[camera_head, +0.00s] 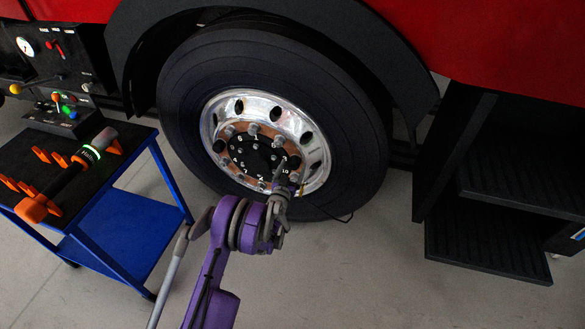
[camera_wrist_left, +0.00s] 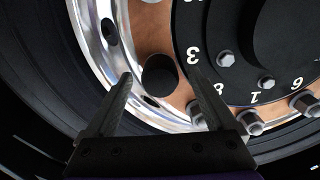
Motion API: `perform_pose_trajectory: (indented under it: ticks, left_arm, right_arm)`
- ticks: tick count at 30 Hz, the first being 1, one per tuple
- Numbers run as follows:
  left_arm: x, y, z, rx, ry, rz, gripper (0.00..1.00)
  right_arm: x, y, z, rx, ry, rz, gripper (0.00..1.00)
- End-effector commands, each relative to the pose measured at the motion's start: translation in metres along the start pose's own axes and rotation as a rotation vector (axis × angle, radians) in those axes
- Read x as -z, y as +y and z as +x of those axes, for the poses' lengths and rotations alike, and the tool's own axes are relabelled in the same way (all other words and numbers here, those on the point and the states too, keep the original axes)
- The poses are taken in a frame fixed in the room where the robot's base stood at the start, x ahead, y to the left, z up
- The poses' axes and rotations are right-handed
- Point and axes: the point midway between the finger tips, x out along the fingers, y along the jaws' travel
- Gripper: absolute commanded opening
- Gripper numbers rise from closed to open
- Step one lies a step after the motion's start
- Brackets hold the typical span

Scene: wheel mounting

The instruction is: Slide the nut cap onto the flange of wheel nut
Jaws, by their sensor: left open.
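The black nut cap (camera_wrist_left: 160,76) is a dark cylinder at the wheel's copper-coloured ring, in the left wrist view. My left gripper (camera_wrist_left: 160,72) is open, one finger on each side of the cap, with a gap showing on both sides. In the head view my left gripper (camera_head: 287,172) is at the lower right of the wheel hub (camera_head: 252,152). Bare silver wheel nuts (camera_wrist_left: 250,121) stand along the ring. Another dark cap (camera_head: 219,146) shows at the hub's left. The cap's base is partly hidden, so I cannot tell how far it sits on its nut.
The wheel has a black tyre (camera_head: 345,110) and a shiny rim (camera_head: 318,140) under a red truck body. A blue cart (camera_head: 130,220) at the left carries a black and orange tool (camera_head: 70,178). Black steps (camera_head: 490,250) stand at the right.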

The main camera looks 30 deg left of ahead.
Motion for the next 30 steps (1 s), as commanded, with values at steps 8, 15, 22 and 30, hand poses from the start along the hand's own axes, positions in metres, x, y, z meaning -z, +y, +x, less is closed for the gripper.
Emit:
perform_pose_trajectory:
  ticks: [8,15,22,30]
  left_arm:
    - [0.000,0.000,-0.011,0.000,0.000,0.000,0.89]
    - [0.001,0.000,-0.058,0.000,0.000,-0.001,0.89]
    - [0.000,0.000,-0.096,0.000,0.000,0.001,0.89]
    - [0.000,0.000,-0.109,0.000,0.000,0.000,0.89]
  right_arm:
    - [0.001,0.000,-0.002,0.000,0.001,0.000,0.50]
    - [0.002,0.000,-0.007,0.000,0.002,0.000,0.50]
    - [0.003,0.000,-0.009,0.000,0.003,0.000,0.50]
    - [0.003,0.000,-0.010,0.000,0.003,0.000,0.50]
